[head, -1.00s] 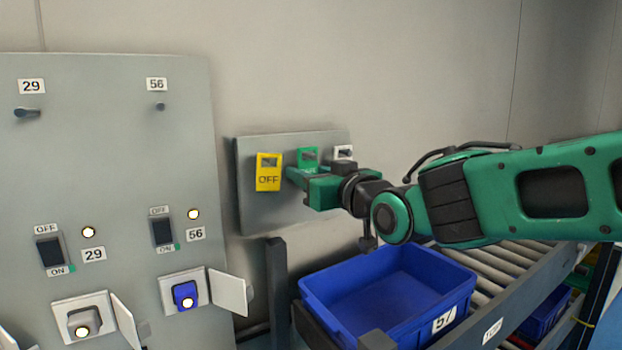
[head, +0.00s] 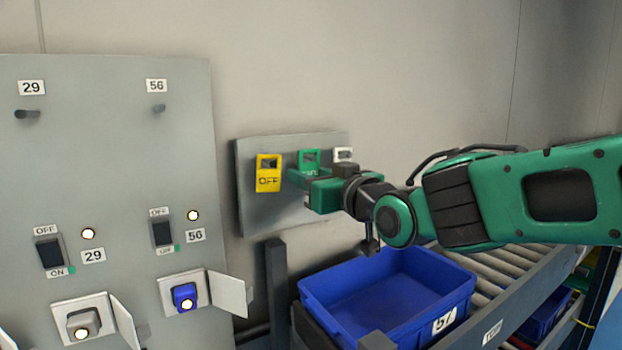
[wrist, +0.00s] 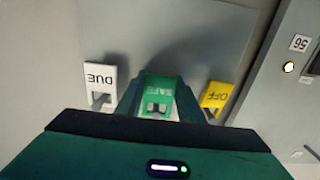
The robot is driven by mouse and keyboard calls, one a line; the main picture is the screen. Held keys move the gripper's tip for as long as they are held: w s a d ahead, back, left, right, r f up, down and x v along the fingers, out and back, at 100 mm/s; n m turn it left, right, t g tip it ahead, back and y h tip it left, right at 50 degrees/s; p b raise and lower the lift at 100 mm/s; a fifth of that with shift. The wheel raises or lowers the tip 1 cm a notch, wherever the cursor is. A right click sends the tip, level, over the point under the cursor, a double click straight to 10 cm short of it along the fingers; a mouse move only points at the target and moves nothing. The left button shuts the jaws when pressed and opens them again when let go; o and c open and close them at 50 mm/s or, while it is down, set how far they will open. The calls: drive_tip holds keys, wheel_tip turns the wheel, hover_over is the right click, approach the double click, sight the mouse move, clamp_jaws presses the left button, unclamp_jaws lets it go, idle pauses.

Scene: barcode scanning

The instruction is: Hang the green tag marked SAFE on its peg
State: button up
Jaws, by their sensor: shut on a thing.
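The green SAFE tag (wrist: 163,92) is between the fingers of my gripper (wrist: 158,108) in the wrist view, with its lettering upside down there. My gripper is shut on it, close in front of the grey tag board (head: 255,212). In the head view the tag's slotted top (head: 308,158) shows above my gripper (head: 297,180), which hides its lower part. Pegs 29 (head: 27,114) and 56 (head: 159,108) on the grey panel at left are bare.
A yellow OFF tag (head: 269,174) and a white DUE tag (wrist: 100,82) hang on either side of the green tag. A blue bin (head: 385,290) sits below on a roller conveyor (head: 520,262). The panel has switches (head: 162,232) and open flaps (head: 228,292).

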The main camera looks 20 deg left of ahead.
drive_tip(key=shift+v, duration=0.95)
idle(0.7)
drive_tip(key=shift+v, duration=1.5)
drive_tip(key=shift+s+d, duration=0.1)
drive_tip(key=v, duration=0.5)
drive_tip(key=shift+s+d, duration=0.25)
drive_tip(key=shift+d, duration=0.05)
drive_tip(key=shift+a, duration=0.1)
idle(0.4)
